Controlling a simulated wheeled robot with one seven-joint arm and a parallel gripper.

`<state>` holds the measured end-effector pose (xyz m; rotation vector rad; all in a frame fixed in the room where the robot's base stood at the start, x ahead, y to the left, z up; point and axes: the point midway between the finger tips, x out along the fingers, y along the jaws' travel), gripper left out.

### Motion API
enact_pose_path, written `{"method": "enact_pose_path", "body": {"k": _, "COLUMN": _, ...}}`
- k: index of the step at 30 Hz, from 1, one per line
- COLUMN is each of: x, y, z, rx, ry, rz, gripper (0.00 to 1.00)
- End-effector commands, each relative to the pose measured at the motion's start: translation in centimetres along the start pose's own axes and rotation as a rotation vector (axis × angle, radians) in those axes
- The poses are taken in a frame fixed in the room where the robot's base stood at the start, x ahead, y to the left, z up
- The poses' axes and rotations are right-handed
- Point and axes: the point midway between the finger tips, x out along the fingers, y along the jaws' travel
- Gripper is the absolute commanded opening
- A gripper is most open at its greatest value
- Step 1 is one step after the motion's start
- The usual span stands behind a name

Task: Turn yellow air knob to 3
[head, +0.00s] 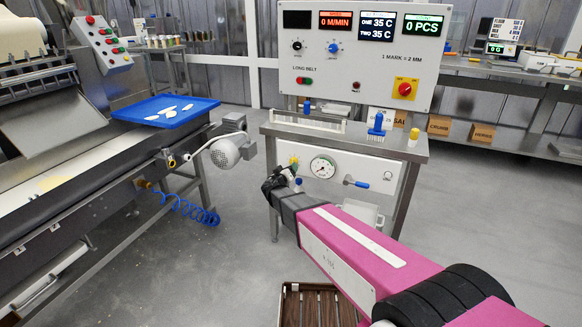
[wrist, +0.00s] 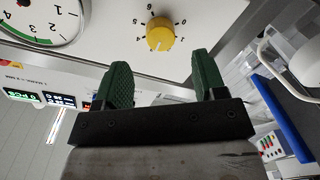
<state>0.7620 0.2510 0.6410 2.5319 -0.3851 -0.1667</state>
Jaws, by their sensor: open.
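The yellow air knob (wrist: 160,34) is on a white panel, ringed by small black numbers, in the wrist view. I cannot tell for sure which number its mark points to. It also shows small in the head view (head: 293,159), just above my gripper (head: 283,181). In the wrist view my gripper (wrist: 161,64) is open. Its two green fingers are spread wide below the knob, apart from it, with nothing between them. In the head view the fingers are mostly hidden by the dark end of my arm.
A round gauge (head: 323,166) sits right of the knob, and a blue-handled valve (head: 355,182) is farther right. The control box (head: 355,58) stands above on the steel table (head: 400,148). A blue tray (head: 166,110) is on the machine at left. Open floor lies between.

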Motion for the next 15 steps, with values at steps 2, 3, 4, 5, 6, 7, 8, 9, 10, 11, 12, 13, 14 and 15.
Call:
{"method": "enact_pose_path", "body": {"k": 2, "x": -1.8, "y": 0.1, "z": 0.0, "rx": 0.000, "ry": 0.001, "rz": -0.003, "gripper": 0.65}}
{"method": "enact_pose_path", "body": {"k": 3, "x": -2.4, "y": 0.1, "z": 0.0, "rx": 0.000, "ry": 0.001, "rz": -0.002, "gripper": 0.65}}
{"method": "enact_pose_path", "body": {"k": 4, "x": -2.8, "y": 0.1, "z": 0.0, "rx": 0.000, "ry": 0.001, "rz": -0.002, "gripper": 0.65}}
{"method": "enact_pose_path", "body": {"k": 5, "x": -3.2, "y": 0.1, "z": 0.0, "rx": 0.000, "ry": 0.000, "rz": -0.001, "gripper": 0.65}}
{"method": "enact_pose_path", "body": {"k": 6, "x": -3.6, "y": 0.1, "z": 0.0, "rx": 0.001, "ry": 0.000, "rz": -0.001, "gripper": 0.65}}
{"method": "enact_pose_path", "body": {"k": 7, "x": -3.9, "y": 0.1, "z": 0.0, "rx": 0.001, "ry": 0.000, "rz": -0.001, "gripper": 0.65}}
{"method": "enact_pose_path", "body": {"k": 8, "x": -4.1, "y": 0.1, "z": 0.0, "rx": 0.001, "ry": 0.000, "rz": -0.001, "gripper": 0.65}}
{"method": "enact_pose_path", "body": {"k": 9, "x": -4.4, "y": 0.1, "z": 0.0, "rx": 0.001, "ry": 0.000, "rz": -0.001, "gripper": 0.65}}
{"method": "enact_pose_path", "body": {"k": 10, "x": -4.6, "y": 0.0, "z": 0.0, "rx": 0.001, "ry": 0.000, "rz": -0.002, "gripper": 0.65}}
{"method": "enact_pose_path", "body": {"k": 11, "x": -4.7, "y": 0.0, "z": 0.0, "rx": 0.001, "ry": 0.000, "rz": -0.001, "gripper": 0.65}}
{"method": "enact_pose_path", "body": {"k": 12, "x": -4.8, "y": 0.0, "z": 0.0, "rx": 0.001, "ry": 0.000, "rz": -0.001, "gripper": 0.65}}
{"method": "enact_pose_path", "body": {"k": 13, "x": -4.8, "y": 0.0, "z": 0.0, "rx": 0.001, "ry": 0.000, "rz": -0.001, "gripper": 0.65}}
{"method": "enact_pose_path", "body": {"k": 14, "x": -4.9, "y": 0.0, "z": 0.0, "rx": 0.001, "ry": 0.000, "rz": -0.001, "gripper": 0.65}}
{"method": "enact_pose_path", "body": {"k": 15, "x": -4.9, "y": 0.0, "z": 0.0, "rx": 0.001, "ry": -0.001, "rz": -0.001, "gripper": 0.65}}
